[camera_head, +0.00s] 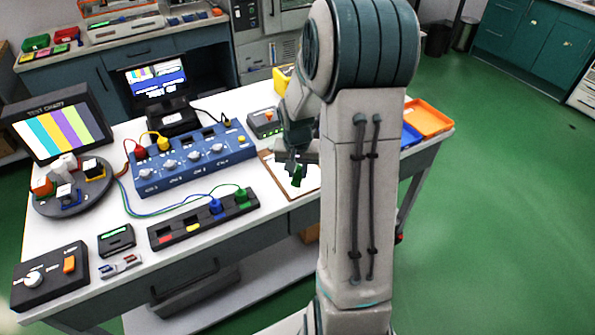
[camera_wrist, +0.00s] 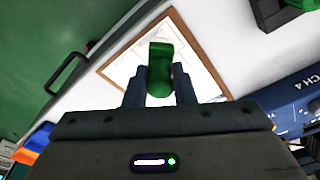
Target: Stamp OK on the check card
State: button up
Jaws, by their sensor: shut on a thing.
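My gripper (camera_wrist: 160,88) is shut on a green stamp (camera_wrist: 160,66), whose rounded green body shows between the fingers in the wrist view. In the head view the gripper (camera_head: 297,172) is above a clipboard (camera_head: 268,168) with a white check card (camera_head: 308,182) on it, partly hidden by my arm. The clipboard's brown rim shows in the wrist view (camera_wrist: 117,68) behind the stamp, with the white card (camera_wrist: 203,75) inside it. I cannot tell whether the stamp touches the card.
A blue channel box (camera_head: 185,160) and a black strip with coloured plugs (camera_head: 200,222) stand left of the clipboard. A small grey box (camera_head: 265,122) stands just behind it. Orange (camera_head: 428,117) and blue trays (camera_head: 410,136) lie at the table's right end.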

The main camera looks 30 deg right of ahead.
jog(key=shift+r+p, duration=1.3)
jog(key=shift+r, duration=0.9)
jog(key=shift+f, duration=0.1)
